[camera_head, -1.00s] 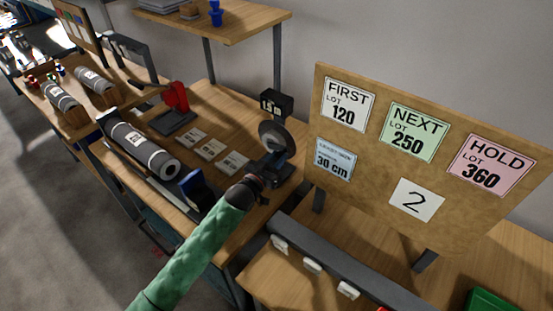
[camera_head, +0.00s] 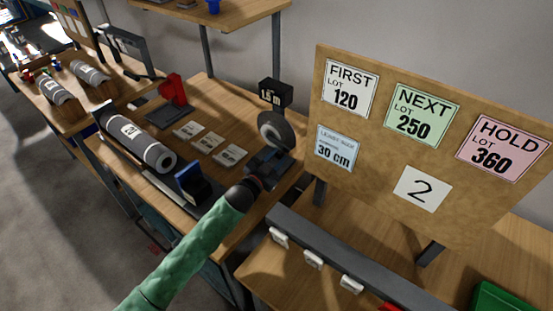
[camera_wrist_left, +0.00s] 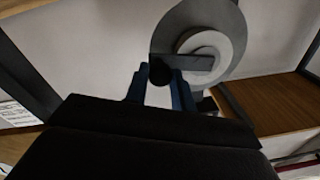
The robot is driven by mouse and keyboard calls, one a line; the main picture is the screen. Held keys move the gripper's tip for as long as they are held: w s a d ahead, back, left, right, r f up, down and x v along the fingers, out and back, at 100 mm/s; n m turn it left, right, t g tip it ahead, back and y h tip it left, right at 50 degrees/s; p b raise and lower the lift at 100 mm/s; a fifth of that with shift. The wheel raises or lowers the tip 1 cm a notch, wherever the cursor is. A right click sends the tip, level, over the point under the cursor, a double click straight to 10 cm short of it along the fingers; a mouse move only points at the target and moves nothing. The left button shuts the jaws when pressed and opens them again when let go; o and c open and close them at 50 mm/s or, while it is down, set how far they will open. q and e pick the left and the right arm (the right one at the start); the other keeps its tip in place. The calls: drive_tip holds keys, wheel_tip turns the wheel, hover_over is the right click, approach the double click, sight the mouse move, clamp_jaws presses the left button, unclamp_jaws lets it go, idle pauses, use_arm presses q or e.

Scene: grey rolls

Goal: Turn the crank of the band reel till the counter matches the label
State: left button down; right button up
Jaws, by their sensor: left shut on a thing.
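The band reel (camera_head: 274,130) is a grey disc on the bench, below a small black box with white figures (camera_head: 275,94), which looks like the counter. It reads about 1.5 m, but the digits are too small to be sure. My left gripper (camera_head: 268,160) is at the reel's front. In the left wrist view its blue fingers (camera_wrist_left: 160,88) are shut on the dark crank knob (camera_wrist_left: 160,72), at the end of the grey crank arm (camera_wrist_left: 192,63). The reel's disc (camera_wrist_left: 228,40) stands behind. My right gripper is not in view.
A board (camera_head: 425,150) with FIRST, NEXT, HOLD, 30 cm and 2 labels stands at right. Grey rolls (camera_head: 140,143) lie to the left. Several white cards (camera_head: 208,142), a red device (camera_head: 173,90) and a blue block (camera_head: 190,182) are near the reel.

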use_arm(q)
drive_tip(key=shift+w+a+f+m, duration=0.1)
drive_tip(key=shift+f+m, duration=0.2)
drive_tip(key=shift+m, duration=0.2)
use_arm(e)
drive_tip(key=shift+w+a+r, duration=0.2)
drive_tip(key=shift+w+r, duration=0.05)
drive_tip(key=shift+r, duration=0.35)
use_arm(q)
drive_tip(key=c, duration=1.2)
unclamp_jaws()
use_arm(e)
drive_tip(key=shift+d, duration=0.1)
use_arm(q)
drive_tip(key=shift+b+v, duration=1.65)
drive_tip(key=shift+v, duration=2.25)
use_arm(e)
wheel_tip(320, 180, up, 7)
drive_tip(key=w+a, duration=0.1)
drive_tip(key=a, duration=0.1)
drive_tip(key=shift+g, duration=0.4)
